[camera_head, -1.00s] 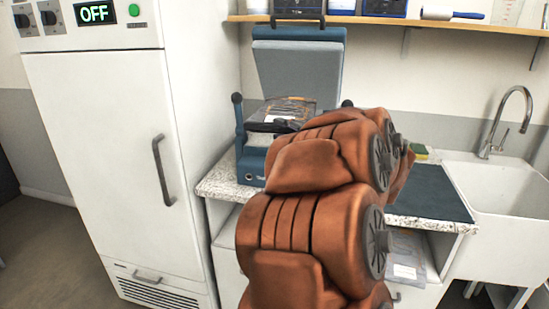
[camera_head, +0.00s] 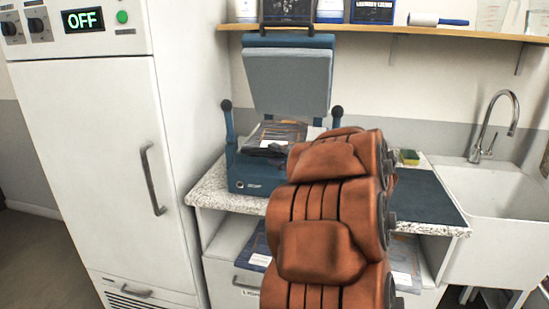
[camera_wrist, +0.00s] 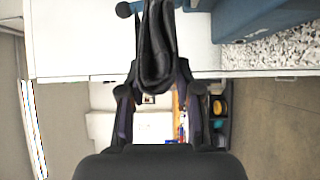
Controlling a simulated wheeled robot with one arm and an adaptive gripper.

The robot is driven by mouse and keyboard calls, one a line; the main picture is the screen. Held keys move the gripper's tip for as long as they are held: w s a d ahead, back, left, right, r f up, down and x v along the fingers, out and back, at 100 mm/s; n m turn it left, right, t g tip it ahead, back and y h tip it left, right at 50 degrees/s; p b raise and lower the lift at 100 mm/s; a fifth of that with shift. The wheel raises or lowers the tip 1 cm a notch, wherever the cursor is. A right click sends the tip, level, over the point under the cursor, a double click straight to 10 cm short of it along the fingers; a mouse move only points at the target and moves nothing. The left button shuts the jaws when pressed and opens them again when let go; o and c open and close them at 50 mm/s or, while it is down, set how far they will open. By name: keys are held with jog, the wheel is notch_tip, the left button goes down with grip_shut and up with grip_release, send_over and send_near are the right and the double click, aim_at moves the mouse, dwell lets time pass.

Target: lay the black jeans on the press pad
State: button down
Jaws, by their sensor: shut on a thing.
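The black jeans show in the wrist view (camera_wrist: 157,50) as a folded black bundle between the fingers of my gripper (camera_wrist: 160,92), which is shut on them. In the head view, dark folded cloth with orange-brown lines (camera_head: 283,133) shows over the base of the blue press (camera_head: 250,172). My copper-coloured arm hides my gripper and much of the cloth there. The press's grey-padded lid (camera_head: 288,82) stands open behind. The press pad is mostly covered from view, and I cannot tell whether the jeans touch it.
A tall white cabinet (camera_head: 95,150) with an OFF display stands left of the press. The speckled counter (camera_head: 212,190) carries a dark mat (camera_head: 425,192) and a sponge (camera_head: 409,157). A white sink (camera_head: 495,190) is at right. A wooden shelf (camera_head: 420,32) runs above.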

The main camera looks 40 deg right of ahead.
aim_at(284, 138)
jog(key=shift+w+d+r+p, duration=0.1)
jog(key=shift+w+d+p, duration=0.25)
jog(key=shift+w+d, duration=0.3)
jog(key=shift+w+d+r+p, duration=0.1)
jog(key=shift+w+d+p, duration=0.3)
jog(key=shift+d, duration=0.45)
jog(key=shift+w+d+p, duration=0.35)
jog(key=shift+w+d, duration=0.2)
jog(key=shift+d, duration=0.2)
jog(key=shift+w+d+f+p, duration=0.1)
jog(key=shift+w+d+p, duration=0.25)
jog(key=shift+d, duration=0.2)
jog(key=shift+w+d+p, duration=0.8)
jog(key=shift+d, duration=0.3)
jog(key=shift+w+d+p, duration=0.75)
jog(key=shift+w+d, duration=0.05)
jog(key=shift+d, duration=0.3)
notch_tip(284, 138, down, 4)
jog(key=b, duration=0.4)
jog(key=shift+s, duration=0.1)
jog(key=shift+f+b, duration=0.5)
jog(key=c, duration=0.7)
grip_release()
jog(key=shift+o, duration=0.2)
jog(key=o, duration=0.7)
jog(key=shift+c, duration=0.2)
jog(key=shift+a, duration=0.1)
